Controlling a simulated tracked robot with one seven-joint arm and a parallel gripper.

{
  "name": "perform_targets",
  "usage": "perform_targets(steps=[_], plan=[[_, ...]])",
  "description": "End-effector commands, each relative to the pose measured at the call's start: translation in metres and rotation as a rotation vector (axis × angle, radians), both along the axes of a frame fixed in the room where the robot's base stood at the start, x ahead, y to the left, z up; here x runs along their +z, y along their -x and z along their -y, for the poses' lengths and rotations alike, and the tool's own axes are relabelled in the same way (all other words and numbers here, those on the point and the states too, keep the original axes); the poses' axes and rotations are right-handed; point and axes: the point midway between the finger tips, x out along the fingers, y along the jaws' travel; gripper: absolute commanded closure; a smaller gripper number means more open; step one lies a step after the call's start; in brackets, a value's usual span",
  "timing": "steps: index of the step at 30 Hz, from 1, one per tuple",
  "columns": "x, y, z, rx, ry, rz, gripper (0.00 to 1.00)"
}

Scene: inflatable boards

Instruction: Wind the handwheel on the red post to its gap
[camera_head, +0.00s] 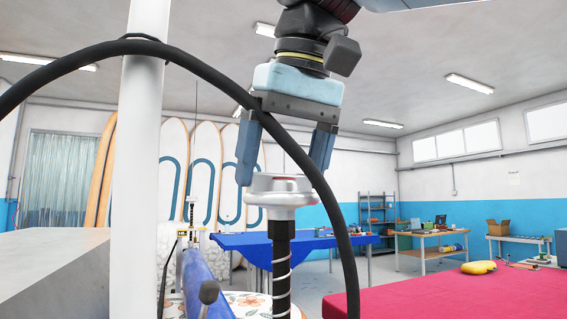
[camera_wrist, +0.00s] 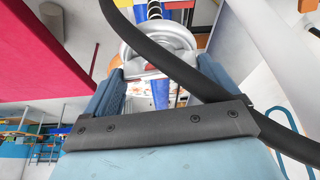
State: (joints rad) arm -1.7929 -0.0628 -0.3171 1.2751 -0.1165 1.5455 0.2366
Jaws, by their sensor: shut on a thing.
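The handwheel (camera_head: 288,199) is pale grey-white with a rounded rim, and a little red shows at its top. It sits on an upright black post (camera_head: 281,262) with a pale spiral around it. I cannot make out red on this post or where the gap is. My gripper (camera_head: 284,174) points down from above, with its two blue fingers on either side of the wheel's top. It is shut on the handwheel. In the wrist view, the wheel (camera_wrist: 158,42) shows beyond the fingers, partly hidden by a dark cable.
A blue-covered table (camera_head: 225,240) stands behind the post. A large red surface (camera_head: 440,294) fills the lower right, with a yellow object (camera_head: 478,267) on it. Several surfboards (camera_head: 173,165) lean on the back wall. Workbenches stand further back right.

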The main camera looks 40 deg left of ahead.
Motion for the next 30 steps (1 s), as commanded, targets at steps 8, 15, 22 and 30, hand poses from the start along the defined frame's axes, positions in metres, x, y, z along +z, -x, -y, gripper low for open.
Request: perform_targets(steps=[8, 15, 22, 30], plan=[[-0.0004, -0.0025, 0.0005, 0.110, 0.001, 0.000, 0.41], [-0.0007, -0.0020, 0.0004, 0.178, 0.001, 0.000, 0.41], [-0.0010, -0.0010, 0.0002, 0.189, 0.002, 0.000, 0.41], [-0.0011, -0.0011, 0.0002, 0.189, 0.002, 0.000, 0.00]])
